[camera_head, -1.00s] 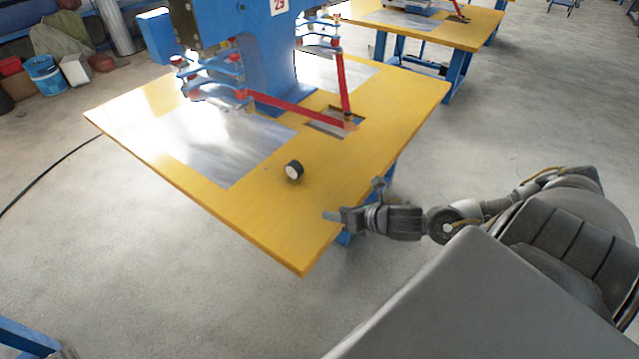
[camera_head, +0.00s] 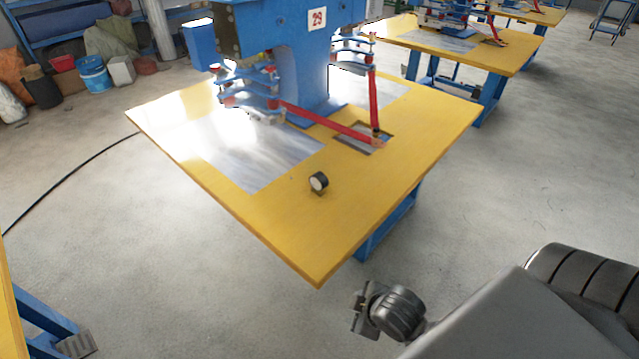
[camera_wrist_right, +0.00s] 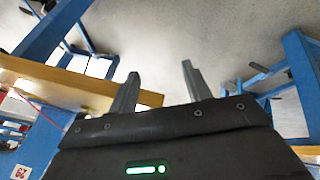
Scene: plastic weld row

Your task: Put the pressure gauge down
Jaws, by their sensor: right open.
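The pressure gauge (camera_head: 318,182) is small, with a black case and a white face. It sits on the yellow tabletop (camera_head: 290,235) of the welding station, right of the large metal plate. Nothing holds it. My right gripper (camera_head: 358,311) is off the table's near right edge, well apart from the gauge. In the right wrist view its two fingers (camera_wrist_right: 160,85) are spread with nothing between them. The gauge does not show in that view. My left gripper is not in view.
The blue welding machine (camera_head: 285,50) with red arms (camera_head: 330,126) stands on the table behind the gauge. A black cable (camera_head: 70,170) lies on the floor at left. Another yellow table (camera_head: 470,50) stands at the back right. The floor on the right is clear.

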